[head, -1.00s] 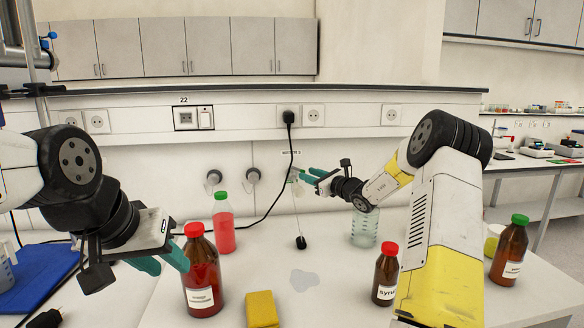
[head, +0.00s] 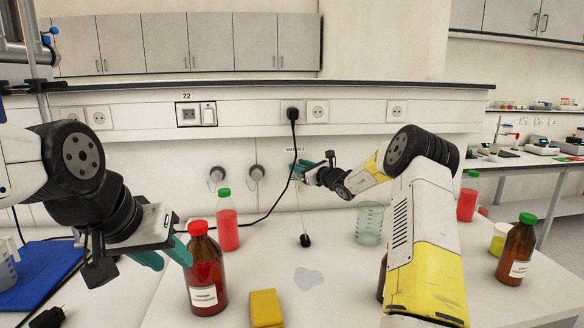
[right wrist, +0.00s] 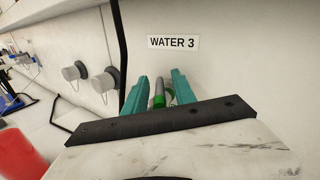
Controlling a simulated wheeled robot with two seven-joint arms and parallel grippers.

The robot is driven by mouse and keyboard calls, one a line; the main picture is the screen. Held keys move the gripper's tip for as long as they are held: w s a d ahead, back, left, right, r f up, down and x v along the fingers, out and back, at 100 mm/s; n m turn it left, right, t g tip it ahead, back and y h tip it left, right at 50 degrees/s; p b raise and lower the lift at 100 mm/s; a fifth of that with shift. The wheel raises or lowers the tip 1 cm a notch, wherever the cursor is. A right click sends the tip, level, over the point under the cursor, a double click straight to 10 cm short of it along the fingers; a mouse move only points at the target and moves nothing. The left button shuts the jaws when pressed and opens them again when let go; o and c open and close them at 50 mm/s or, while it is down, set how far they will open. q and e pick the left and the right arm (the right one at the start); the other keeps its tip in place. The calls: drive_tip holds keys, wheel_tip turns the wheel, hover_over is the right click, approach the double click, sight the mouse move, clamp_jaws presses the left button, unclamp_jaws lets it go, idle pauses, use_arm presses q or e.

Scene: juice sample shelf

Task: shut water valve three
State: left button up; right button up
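The label "WATER 3" (right wrist: 172,42) is on the wall, at the top of the right wrist view. Below it, the water three valve (right wrist: 158,95), green and grey, shows between the two teal fingers of my right gripper (right wrist: 159,88). The fingers are spread on either side of it with gaps visible. Its lower part is hidden behind the gripper body. In the head view my right gripper (head: 302,166) is at the wall below the label (head: 295,149), and the valve is hidden there. My left gripper (head: 165,255) is open and empty, beside the red-capped brown bottle.
Two other grey valves (head: 216,178) (head: 256,173) are on the wall to the left. A black cable (head: 292,180) hangs close to my right gripper. A red-capped bottle (head: 206,275), a pink bottle (head: 228,222), a yellow sponge (head: 266,308) and a glass beaker (head: 369,223) stand on the table.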

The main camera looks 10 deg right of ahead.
clamp_jaws()
idle(1.4)
